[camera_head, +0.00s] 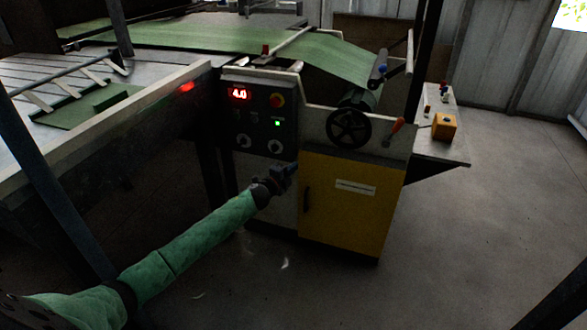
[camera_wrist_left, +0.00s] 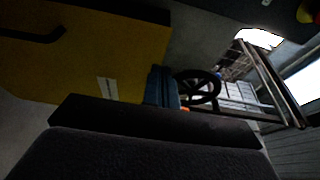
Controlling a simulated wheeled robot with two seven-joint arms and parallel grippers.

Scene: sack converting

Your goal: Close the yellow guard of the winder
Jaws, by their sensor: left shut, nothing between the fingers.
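The yellow guard (camera_head: 345,212) is a flat panel on the front of the winder, below the black handwheel (camera_head: 349,128). It has a dark handle (camera_head: 306,198) near its left edge and a pale label. It looks flush with the frame; I cannot tell whether a small gap is left. My left gripper (camera_head: 289,171) is shut and empty, close to the guard's upper left corner; I cannot tell if it touches. In the left wrist view the guard (camera_wrist_left: 75,60) fills the upper left, beside the blue-grey fingers (camera_wrist_left: 161,88). My right gripper is not in view.
A control panel (camera_head: 262,113) with a red 4.0 display is just above my left gripper. A green web (camera_head: 240,38) runs over the machine. A side table (camera_head: 447,150) with a yellow box (camera_head: 444,126) stands at the right. The floor (camera_head: 460,240) in front is clear.

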